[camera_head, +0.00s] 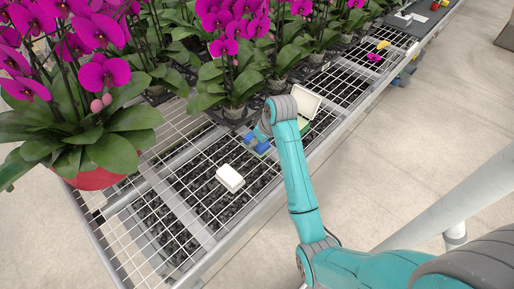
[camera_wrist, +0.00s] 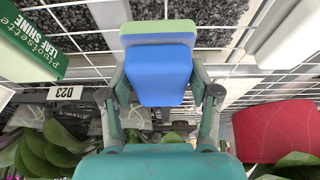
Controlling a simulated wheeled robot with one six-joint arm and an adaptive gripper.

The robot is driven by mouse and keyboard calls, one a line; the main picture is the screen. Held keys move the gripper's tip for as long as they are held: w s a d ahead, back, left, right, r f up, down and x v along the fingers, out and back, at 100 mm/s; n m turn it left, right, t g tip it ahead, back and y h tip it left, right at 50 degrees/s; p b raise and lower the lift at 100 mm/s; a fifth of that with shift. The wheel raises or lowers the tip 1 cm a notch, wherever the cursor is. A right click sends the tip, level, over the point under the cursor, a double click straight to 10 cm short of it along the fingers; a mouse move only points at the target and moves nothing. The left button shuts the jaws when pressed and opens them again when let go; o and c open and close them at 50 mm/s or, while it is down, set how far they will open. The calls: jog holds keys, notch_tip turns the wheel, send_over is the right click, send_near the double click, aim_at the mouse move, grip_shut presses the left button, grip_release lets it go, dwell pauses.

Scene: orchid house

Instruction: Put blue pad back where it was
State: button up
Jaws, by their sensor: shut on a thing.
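The blue pad (camera_wrist: 160,80), with a pale green layer on its far side, sits between the fingers of my gripper (camera_wrist: 162,88) in the wrist view. My gripper is shut on it, one finger at each side. In the head view my gripper (camera_head: 262,136) is low over the wire-mesh bench top (camera_head: 205,165), in front of the potted orchids. A blue part of the pad (camera_head: 262,147) shows there beside it, and my arm hides some of that spot. I cannot tell whether the pad touches the mesh.
A white block (camera_head: 230,178) lies on the mesh to the left. A white and green leaf shine box (camera_wrist: 30,40) is close on the other side. Orchids (camera_head: 235,75) crowd the back, with a red pot (camera_head: 95,180) at left. A D23 label (camera_wrist: 66,93) hangs near the plants. The front-left mesh is clear.

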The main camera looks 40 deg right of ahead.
jog(key=shift+f, duration=1.9)
jog(key=shift+f, duration=0.1)
jog(key=o, duration=1.1)
